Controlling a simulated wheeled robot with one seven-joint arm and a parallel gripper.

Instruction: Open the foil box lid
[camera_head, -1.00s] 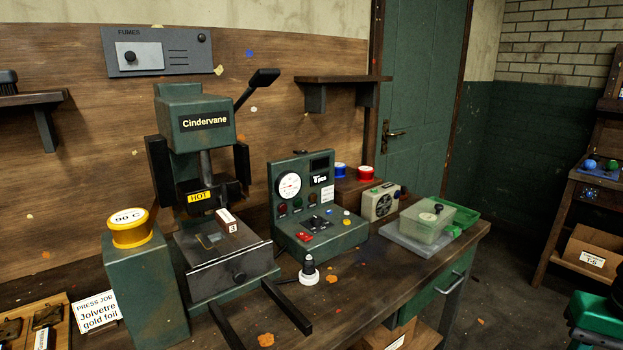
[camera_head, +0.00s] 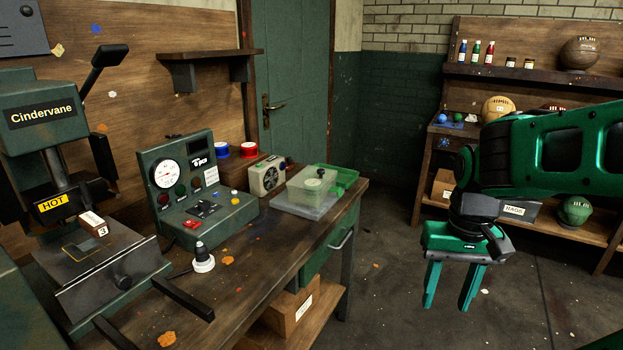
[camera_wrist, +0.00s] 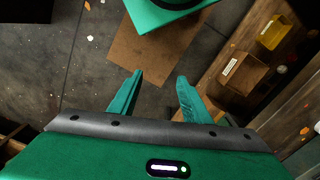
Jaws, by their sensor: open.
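The foil box (camera_head: 308,190) is a translucent box at the right end of the workbench in the head view. Its lid (camera_head: 314,181) is on and carries a small dark knob (camera_head: 320,173). My gripper (camera_head: 449,304) hangs over the floor to the right of the bench, apart from the box, with its fingers pointing down. Its two green fingers are spread and nothing is between them. In the wrist view my gripper (camera_wrist: 158,82) also shows empty, above the floor. The foil box does not show clearly there.
The press (camera_head: 45,130) and a control console (camera_head: 195,190) stand on the bench left of the box. A green tray (camera_head: 347,178) lies behind it. A shelf rack with balls (camera_head: 500,108) stands at the right. Open floor lies between bench and rack.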

